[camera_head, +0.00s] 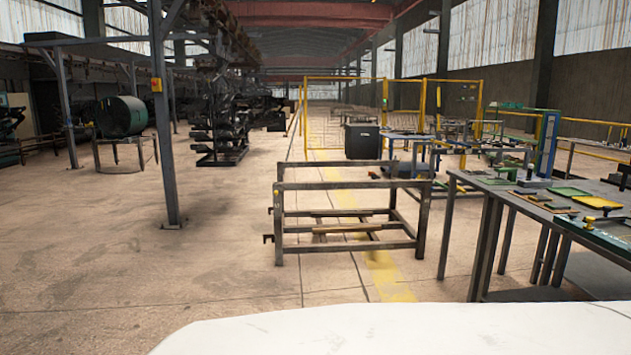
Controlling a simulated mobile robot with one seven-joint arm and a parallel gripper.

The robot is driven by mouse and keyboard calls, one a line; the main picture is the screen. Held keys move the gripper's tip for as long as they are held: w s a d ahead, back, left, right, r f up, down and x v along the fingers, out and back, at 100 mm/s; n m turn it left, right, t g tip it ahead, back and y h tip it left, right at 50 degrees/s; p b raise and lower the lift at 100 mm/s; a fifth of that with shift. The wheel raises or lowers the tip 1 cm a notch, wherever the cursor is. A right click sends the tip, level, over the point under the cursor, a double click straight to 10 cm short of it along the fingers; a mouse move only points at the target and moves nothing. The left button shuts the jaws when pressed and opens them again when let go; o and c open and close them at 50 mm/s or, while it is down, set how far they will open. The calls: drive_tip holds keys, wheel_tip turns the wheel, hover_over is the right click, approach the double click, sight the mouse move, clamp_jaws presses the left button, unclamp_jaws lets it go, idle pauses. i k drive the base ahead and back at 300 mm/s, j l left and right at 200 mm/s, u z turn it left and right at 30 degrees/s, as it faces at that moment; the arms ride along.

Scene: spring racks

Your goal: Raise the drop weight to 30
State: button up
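My gripper is not in view. A tall blue upright (549,144) with a pale front strip stands at the far edge of the workbench on the right. It may be the drop-weight device, but I cannot tell for sure. A small dark block with a light top (533,174) sits on the bench just left of its foot. I cannot make out a drop weight, a scale or any number at this distance.
The grey workbench (500,190) on the right holds green trays (568,192), a yellow item (597,202) and small parts. A low metal rack (348,244) stands ahead in the middle. A steel post (165,120) and a green drum (121,117) are left.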

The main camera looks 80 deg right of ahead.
sight(534, 152)
drive_tip(key=z, duration=3.95)
